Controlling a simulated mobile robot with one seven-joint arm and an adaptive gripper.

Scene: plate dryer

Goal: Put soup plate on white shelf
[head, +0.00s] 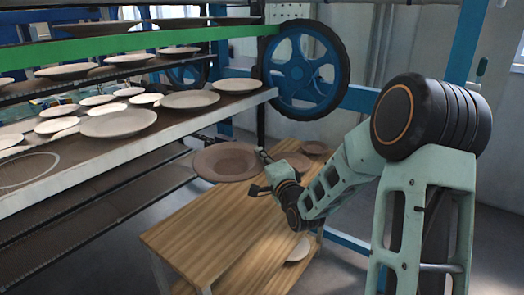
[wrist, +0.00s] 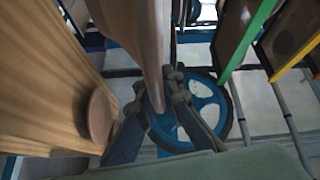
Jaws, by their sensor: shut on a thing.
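A brown soup plate (head: 222,162) is held in my gripper (head: 260,168) by its right rim, roughly level, above the far left part of the wooden table. In the wrist view the plate (wrist: 145,35) stands edge-on between the two fingers of my gripper (wrist: 158,95), which are shut on it. The white shelf (head: 150,148) is the rack level with the white front edge at left. It carries several pale plates, and a circular outline (head: 28,170) shows on its bare near part. The held plate is just right of and below that shelf's edge.
The wooden table (head: 205,230) holds more brown plates (head: 315,147) at its far end. A pale plate (head: 299,249) sits below the tabletop. Dark shelves lie above and below the white one.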

